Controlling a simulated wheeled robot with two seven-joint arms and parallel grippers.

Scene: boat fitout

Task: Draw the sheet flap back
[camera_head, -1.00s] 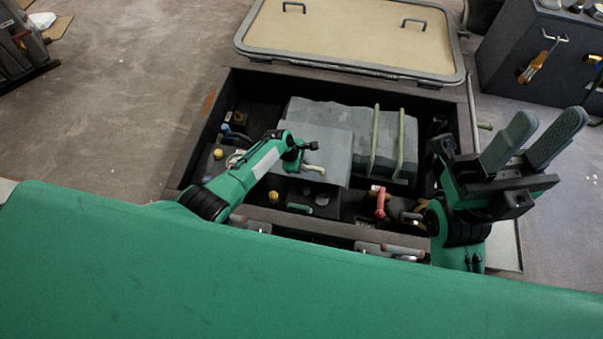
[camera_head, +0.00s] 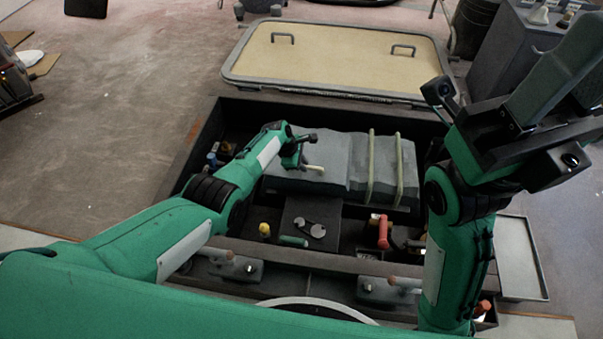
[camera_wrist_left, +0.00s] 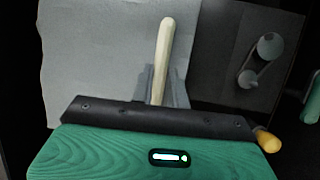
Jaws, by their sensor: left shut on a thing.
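The grey sheet (camera_head: 325,150) lies over a blocky form in the open hatch, with two pale straps across its right part. Its left flap (camera_head: 285,184) shows in the wrist view as a flat grey sheet (camera_wrist_left: 95,65). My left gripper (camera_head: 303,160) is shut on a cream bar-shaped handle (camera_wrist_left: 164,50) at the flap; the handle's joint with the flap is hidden. A dark panel with two linked round discs (camera_head: 310,228) lies uncovered in front of the flap. My right gripper (camera_head: 572,85) is open and empty, raised at the right, partly cut off by the frame.
The hatch lid (camera_head: 340,62) lies on the floor behind the opening. A red-handled part (camera_head: 383,232), a yellow knob (camera_head: 264,229) and a green handle (camera_head: 293,241) stand inside, near the front wall. A grey cabinet (camera_head: 510,55) stands at the back right. Floor left of the hatch is clear.

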